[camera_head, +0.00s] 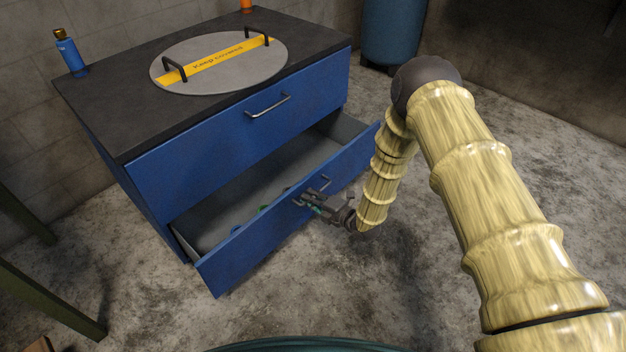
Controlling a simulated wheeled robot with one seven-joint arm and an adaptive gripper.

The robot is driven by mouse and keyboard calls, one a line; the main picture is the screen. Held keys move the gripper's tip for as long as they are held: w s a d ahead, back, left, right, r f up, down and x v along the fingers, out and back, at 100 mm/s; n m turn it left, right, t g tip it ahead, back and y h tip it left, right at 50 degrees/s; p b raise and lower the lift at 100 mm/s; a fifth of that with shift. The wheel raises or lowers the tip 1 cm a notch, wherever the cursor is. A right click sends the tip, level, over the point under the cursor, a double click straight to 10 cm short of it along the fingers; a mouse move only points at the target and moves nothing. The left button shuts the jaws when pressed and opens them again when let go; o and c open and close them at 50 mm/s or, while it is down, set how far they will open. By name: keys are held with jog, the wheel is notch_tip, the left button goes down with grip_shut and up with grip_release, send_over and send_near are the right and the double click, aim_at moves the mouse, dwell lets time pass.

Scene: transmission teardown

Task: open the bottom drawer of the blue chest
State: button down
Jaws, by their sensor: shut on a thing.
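The blue chest (150,186) stands at the left centre with a dark top. Its upper drawer (200,139) is shut and has a metal bar handle. Its bottom drawer (240,262) is pulled well out, and its grey inside shows with a few small coloured things in it, too small to tell. My gripper (306,198) is at the front of the bottom drawer, shut on the drawer's handle (325,182). Part of the handle is hidden by the fingers.
On the chest top lie a round grey plate (165,78) with a yellow strip and two handles, a blue bottle (70,55) and an orange thing (246,5). A blue barrel (392,35) stands behind. Green metal legs (50,298) are at left. Concrete floor right of the drawer is clear.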

jog(key=f+p+v, duration=0.3)
jog(key=p+v, duration=0.1)
jog(key=v, duration=1)
jog(key=shift+s+d+p, duration=0.25)
jog(key=shift+d+p, duration=0.1)
jog(key=c, duration=1.5)
grip_release()
jog(key=v, duration=1.2)
